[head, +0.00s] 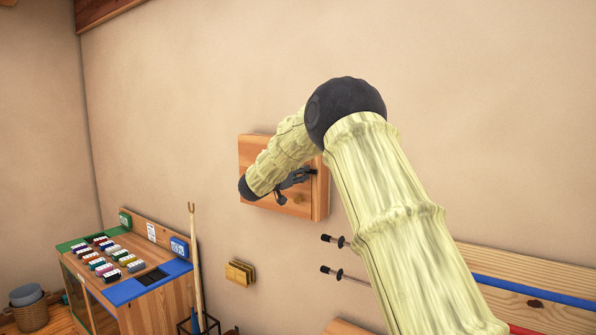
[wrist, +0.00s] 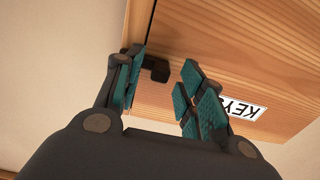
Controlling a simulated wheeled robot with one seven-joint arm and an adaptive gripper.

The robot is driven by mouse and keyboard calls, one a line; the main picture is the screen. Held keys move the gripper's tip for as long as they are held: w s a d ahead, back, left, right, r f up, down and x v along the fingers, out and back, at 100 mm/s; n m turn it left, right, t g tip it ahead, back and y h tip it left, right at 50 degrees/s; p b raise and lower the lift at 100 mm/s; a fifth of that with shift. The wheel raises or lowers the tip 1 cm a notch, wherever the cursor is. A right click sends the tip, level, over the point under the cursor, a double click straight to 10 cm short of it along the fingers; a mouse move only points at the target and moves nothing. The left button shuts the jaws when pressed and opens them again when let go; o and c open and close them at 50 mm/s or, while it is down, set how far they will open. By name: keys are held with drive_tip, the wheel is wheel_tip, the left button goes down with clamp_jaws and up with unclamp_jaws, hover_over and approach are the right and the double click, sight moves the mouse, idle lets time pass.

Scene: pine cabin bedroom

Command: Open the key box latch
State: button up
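The wooden key box (head: 309,207) hangs on the wall in the head view, partly hidden behind my arm. In the wrist view its front (wrist: 225,45) fills the top right, with a white label (wrist: 243,108) reading "KEYS", seen upside down. A small black latch (wrist: 157,69) sits near the edge of the door, by the dark gap. My gripper (wrist: 163,72) is open, its teal-padded fingers either side of the latch. The left finger is close to the latch; I cannot tell whether they touch. In the head view my gripper (head: 295,180) is at the box front.
A wooden cabinet (head: 158,310) with rows of coloured blocks stands at the lower left. A small wooden holder (head: 239,272) is on the wall below the box. Dark-handled rods (head: 334,240) and a board with a blue stripe (head: 520,284) are at the lower right. The wall above is bare.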

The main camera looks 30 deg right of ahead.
drive_tip(key=shift+c, duration=0.4)
clamp_jaws()
drive_tip(key=shift+b, duration=0.35)
drive_tip(key=s+r+m+b, duration=0.1)
drive_tip(key=m+b, duration=0.4)
drive_tip(key=b, duration=0.1)
drive_tip(key=s+d+r+m+b, duration=0.1)
drive_tip(key=m+b, duration=0.5)
drive_tip(key=b, duration=0.1)
drive_tip(key=s+r+m+b, duration=0.1)
drive_tip(key=m+b, duration=0.5)
drive_tip(key=shift+s+d+r+b, duration=0.3)
drive_tip(key=shift+b, duration=0.05)
drive_tip(key=shift+m, duration=0.3)
